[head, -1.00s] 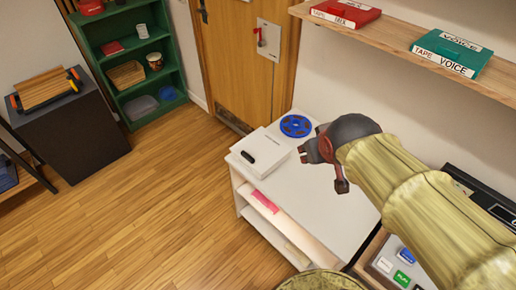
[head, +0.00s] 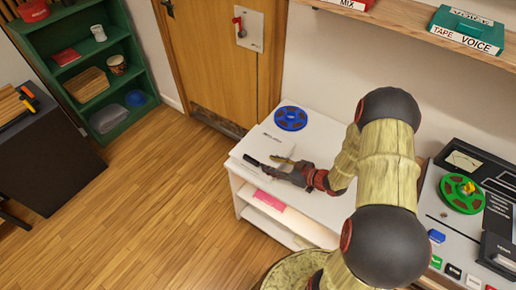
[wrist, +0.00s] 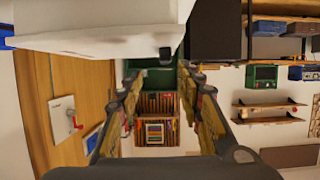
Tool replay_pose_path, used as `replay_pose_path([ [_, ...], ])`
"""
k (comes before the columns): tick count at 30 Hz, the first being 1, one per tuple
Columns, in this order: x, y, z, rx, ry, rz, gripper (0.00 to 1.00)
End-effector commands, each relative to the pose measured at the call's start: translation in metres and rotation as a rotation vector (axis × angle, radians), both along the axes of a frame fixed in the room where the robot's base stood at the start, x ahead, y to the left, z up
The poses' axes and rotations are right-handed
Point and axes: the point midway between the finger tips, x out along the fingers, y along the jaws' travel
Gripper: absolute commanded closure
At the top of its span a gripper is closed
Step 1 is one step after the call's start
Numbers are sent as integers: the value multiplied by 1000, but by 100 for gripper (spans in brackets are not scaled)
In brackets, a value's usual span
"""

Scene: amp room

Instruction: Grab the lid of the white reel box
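The white reel box (head: 268,143) sits on the white cabinet top, beside the blue reel. It looks shut, with dark lettering on top. My gripper (head: 262,161) is at the box's near side, with its fingers pointing left and partly covering the box. In the wrist view, my gripper (wrist: 163,76) is open, its two fingers apart with nothing between them. A white surface, seemingly the box (wrist: 95,38), fills the upper left of that view. A small black tab (wrist: 165,54) on its edge lies in line with the finger gap. I cannot tell whether a finger touches the box.
The white cabinet (head: 240,183) has open shelves with a pink item. A blue reel (head: 290,118) lies behind the box. A tape machine with a green reel (head: 461,193) stands right. A wall shelf (head: 425,37) hangs above. The wooden floor (head: 150,215) is clear.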

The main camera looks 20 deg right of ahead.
Motion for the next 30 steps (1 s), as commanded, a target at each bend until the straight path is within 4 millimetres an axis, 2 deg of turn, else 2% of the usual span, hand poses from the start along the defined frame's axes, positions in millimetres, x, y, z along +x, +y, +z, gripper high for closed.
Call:
replay_pose_path([
  [4,1,8,-5,24,-8,14,64],
  [21,50,47,-26,20,-8,12,64],
  [30,54,49,-26,21,-7,9,64],
])
